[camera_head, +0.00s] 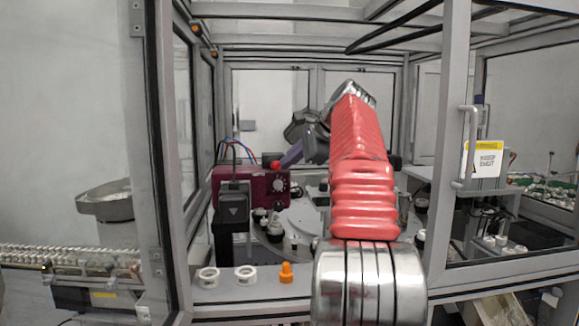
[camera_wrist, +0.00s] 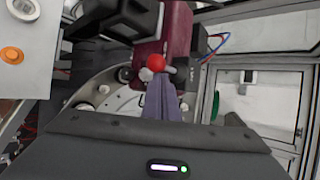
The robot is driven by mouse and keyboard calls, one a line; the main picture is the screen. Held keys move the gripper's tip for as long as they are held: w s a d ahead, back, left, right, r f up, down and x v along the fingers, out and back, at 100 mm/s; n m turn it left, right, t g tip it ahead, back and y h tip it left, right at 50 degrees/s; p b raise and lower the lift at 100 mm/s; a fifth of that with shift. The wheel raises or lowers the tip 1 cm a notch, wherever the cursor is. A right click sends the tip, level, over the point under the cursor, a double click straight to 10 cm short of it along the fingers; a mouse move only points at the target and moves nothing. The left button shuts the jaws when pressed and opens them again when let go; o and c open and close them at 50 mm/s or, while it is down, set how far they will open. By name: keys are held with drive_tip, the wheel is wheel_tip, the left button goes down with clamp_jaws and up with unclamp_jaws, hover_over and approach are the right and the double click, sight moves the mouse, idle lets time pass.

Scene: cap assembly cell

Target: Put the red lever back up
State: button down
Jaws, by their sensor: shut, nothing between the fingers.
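The red lever's ball knob (camera_head: 276,165) shows at the top edge of the maroon control box (camera_head: 228,180), above a round dial. In the wrist view the red knob (camera_wrist: 158,61) lies just beyond my fingertips, with a short metal piece beside it. How far the lever is tilted is hard to tell. My gripper (camera_head: 284,162) has purple fingers that are shut and empty, with their tips close to the right of the knob. In the wrist view my gripper (camera_wrist: 161,80) points at the knob; I cannot tell whether it touches.
A black block (camera_head: 233,205) stands in front of the box. White rings (camera_head: 246,275) and an orange cap (camera_head: 286,272) sit on the front ledge. A round table (camera_head: 300,215) with small parts lies below. Frame posts stand left and right.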

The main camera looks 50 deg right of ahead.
drive_tip(key=shift+w+d+r, duration=0.15)
drive_tip(key=shift+w+r, duration=0.05)
drive_tip(key=shift+r, duration=0.35)
idle(1.0)
drive_tip(key=shift+r, duration=0.1)
drive_tip(key=shift+r, duration=0.65)
drive_tip(key=v, duration=0.7)
drive_tip(key=shift+s, duration=0.15)
drive_tip(key=shift+r, duration=0.15)
idle(0.5)
